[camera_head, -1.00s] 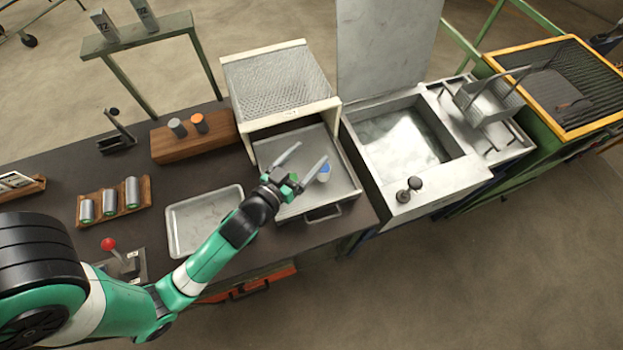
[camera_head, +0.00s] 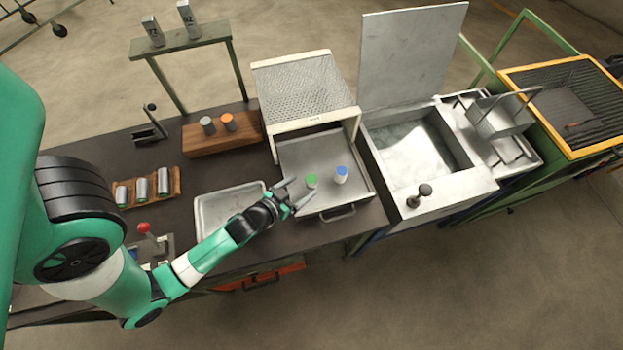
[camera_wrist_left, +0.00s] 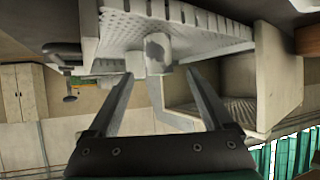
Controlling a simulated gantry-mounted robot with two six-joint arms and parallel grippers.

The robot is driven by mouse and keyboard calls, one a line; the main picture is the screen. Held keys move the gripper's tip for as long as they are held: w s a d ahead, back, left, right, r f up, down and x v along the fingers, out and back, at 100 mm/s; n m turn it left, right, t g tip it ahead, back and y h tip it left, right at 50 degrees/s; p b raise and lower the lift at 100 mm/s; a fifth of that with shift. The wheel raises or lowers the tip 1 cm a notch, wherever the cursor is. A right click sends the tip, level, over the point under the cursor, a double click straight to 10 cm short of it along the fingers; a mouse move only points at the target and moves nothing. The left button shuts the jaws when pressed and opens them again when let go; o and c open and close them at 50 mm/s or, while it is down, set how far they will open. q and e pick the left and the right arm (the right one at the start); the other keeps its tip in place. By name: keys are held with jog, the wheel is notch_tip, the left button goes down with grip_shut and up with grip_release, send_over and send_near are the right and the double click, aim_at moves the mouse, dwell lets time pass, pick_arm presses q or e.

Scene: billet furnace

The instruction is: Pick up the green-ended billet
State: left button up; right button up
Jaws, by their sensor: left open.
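The green-ended billet (camera_head: 311,181) stands upright on the pulled-out furnace tray (camera_head: 322,151), green end up. A blue-ended billet (camera_head: 341,175) stands just to its right. My left gripper (camera_head: 303,190) is open and empty at the tray's near left edge, its fingers pointing toward the green-ended billet and apparently just short of it. In the left wrist view, the open fingers (camera_wrist_left: 160,82) point toward two grey billets on the perforated tray (camera_wrist_left: 200,32), which appears upside down. Their coloured ends are hidden there, so I cannot tell which is which. My right gripper is out of view.
The mesh-topped furnace (camera_head: 303,87) stands behind the tray. A shallow metal pan (camera_head: 203,210) lies to the left. A wooden block (camera_head: 220,135) holds grey-ended and orange-ended billets; a wooden rack (camera_head: 177,181) holds three cylinders. A metal basin (camera_head: 372,130) is to the right.

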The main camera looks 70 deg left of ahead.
aim_at(307, 183)
pick_arm(q)
jog(key=shift+b+x, duration=0.4)
jog(key=shift+x, duration=2.6)
jog(key=shift+d, duration=0.1)
grip_shut()
jog(key=shift+r, duration=0.15)
